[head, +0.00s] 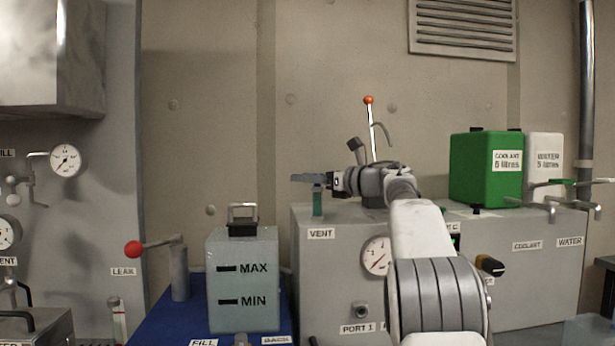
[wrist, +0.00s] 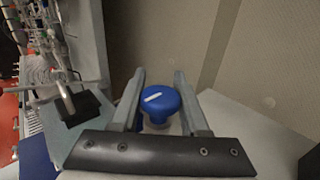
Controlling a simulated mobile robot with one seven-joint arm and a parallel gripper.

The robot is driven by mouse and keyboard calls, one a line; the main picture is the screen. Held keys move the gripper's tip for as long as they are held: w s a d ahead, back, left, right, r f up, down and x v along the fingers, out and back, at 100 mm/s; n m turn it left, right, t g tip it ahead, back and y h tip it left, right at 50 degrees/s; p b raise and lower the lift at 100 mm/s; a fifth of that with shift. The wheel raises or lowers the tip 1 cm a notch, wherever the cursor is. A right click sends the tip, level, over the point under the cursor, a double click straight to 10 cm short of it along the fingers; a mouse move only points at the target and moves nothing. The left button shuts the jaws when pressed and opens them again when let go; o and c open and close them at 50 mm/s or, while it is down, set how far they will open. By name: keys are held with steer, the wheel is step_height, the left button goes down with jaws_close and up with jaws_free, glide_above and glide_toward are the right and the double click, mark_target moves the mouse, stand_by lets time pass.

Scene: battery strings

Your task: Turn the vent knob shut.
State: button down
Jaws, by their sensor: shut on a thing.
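The vent knob (wrist: 158,99) is a round blue cap with a white line across its top, seen from above in the wrist view. The line runs at a slant, up toward the right. My gripper (wrist: 160,84) has one finger on each side of the knob and is shut on it. In the head view my gripper (head: 310,179) reaches in level from the right, at the top of the green vent stem (head: 318,204). The stem stands upright on the grey cabinet above the VENT label (head: 321,233). My fingers hide the knob there.
A grey MAX/MIN tank (head: 243,290) with a black-handled cap stands left on a blue surface (head: 170,322). A red-balled lever (head: 133,248) is farther left. A green coolant can (head: 485,168) and a white water can (head: 545,160) stand on the cabinet at right.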

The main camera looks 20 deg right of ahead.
steer(key=shift+c, duration=2.1)
jaws_free()
steer(key=v, duration=1.7)
steer(key=shift+d, duration=0.2)
steer(key=shift+s, duration=0.1)
